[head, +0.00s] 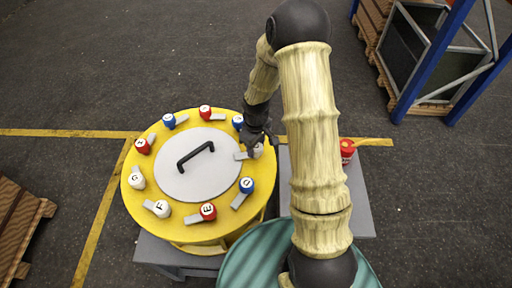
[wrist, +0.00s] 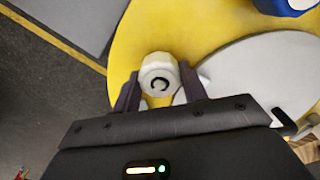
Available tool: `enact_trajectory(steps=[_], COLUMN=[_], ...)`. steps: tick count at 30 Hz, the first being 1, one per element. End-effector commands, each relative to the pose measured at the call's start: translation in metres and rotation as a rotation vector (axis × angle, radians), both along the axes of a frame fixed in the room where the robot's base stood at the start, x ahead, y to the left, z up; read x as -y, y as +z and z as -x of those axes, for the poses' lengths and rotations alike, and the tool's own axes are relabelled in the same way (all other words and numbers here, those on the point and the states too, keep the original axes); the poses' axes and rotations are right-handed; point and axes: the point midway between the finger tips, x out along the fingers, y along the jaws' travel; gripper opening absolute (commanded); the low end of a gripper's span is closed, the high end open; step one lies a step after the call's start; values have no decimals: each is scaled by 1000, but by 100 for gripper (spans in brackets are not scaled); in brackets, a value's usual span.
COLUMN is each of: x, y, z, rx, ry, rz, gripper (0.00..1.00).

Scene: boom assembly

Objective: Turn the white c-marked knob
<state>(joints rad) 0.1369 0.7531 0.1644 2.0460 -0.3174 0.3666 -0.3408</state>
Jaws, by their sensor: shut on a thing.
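The white c-marked knob (wrist: 160,82) sits between my gripper's two fingers in the wrist view, its letter C facing the camera. In the head view the knob (head: 258,151) is at the right side of the round yellow panel (head: 186,231), partly hidden by my gripper. My gripper (wrist: 158,73) is shut on the knob, with one finger on each side. In the head view my gripper (head: 256,142) comes down over the panel's right edge. A grey lever-like tab (head: 241,156) lies to the knob's left.
Other red, blue and white knobs ring the panel, including a blue one (head: 238,121) just above and a blue one (head: 247,185) below. A black handle (head: 195,154) stands on the central grey lid (head: 200,185). A red container (head: 347,149) stands on the grey table at right.

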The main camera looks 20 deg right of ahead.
Motion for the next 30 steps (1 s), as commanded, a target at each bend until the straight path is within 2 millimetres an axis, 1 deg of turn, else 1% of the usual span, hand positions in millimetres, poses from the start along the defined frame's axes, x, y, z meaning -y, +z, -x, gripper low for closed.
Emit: enact_trajectory(steps=[3,9,21,22,24,25,30], x=[-1,-1,-1,0,0,0,0], y=[0,1,1,1,1,1,0], z=[-1,-2,-2,-2,-1,-1,-1], rx=[5,5,5,5,4,4,2], ry=[-51,-97,-106,-106,-106,-105,-104], rz=[-1,-1,-1,-1,-2,-2,0], gripper=[20,20,20,46,60,64,64])
